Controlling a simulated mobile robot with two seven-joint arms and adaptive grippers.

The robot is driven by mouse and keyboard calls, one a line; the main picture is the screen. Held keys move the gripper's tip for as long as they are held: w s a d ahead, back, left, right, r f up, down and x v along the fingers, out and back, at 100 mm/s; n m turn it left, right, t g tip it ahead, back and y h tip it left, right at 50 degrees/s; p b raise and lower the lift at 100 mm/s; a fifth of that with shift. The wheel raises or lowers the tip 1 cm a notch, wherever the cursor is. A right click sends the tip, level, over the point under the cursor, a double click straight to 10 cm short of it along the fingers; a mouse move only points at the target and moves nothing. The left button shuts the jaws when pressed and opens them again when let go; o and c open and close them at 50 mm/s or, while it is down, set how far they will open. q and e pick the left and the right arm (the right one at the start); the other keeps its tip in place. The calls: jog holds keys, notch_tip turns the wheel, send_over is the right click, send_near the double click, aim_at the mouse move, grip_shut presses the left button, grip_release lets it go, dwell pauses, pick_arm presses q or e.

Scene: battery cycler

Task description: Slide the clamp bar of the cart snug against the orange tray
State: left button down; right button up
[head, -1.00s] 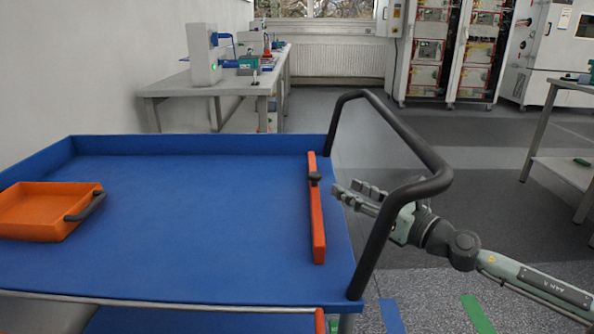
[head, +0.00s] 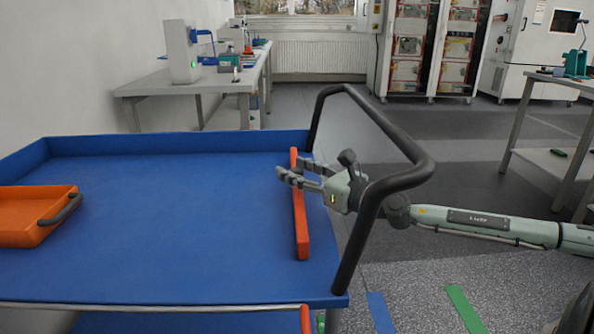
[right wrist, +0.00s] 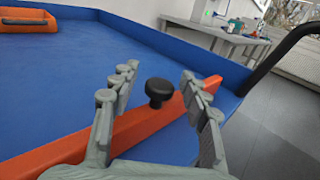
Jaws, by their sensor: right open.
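The orange clamp bar (head: 301,220) lies across the right part of the blue cart top (head: 170,230). The orange tray (head: 35,218) with a dark handle sits at the cart's far left, with a wide gap of blue between it and the bar. My right gripper (head: 292,178) is open over the bar, reaching in past the cart's black handle. In the right wrist view the bar's black knob (right wrist: 159,92) stands between the open fingers, apart from both. The gripper hides the knob in the head view. My left gripper is not in view.
The cart's black push handle (head: 400,140) arches over its right end, close to my right arm. Raised blue walls edge the cart top. A grey bench (head: 190,88) stands behind, and another table (head: 545,85) at the right.

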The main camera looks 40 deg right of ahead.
grip_shut()
dwell(0.4)
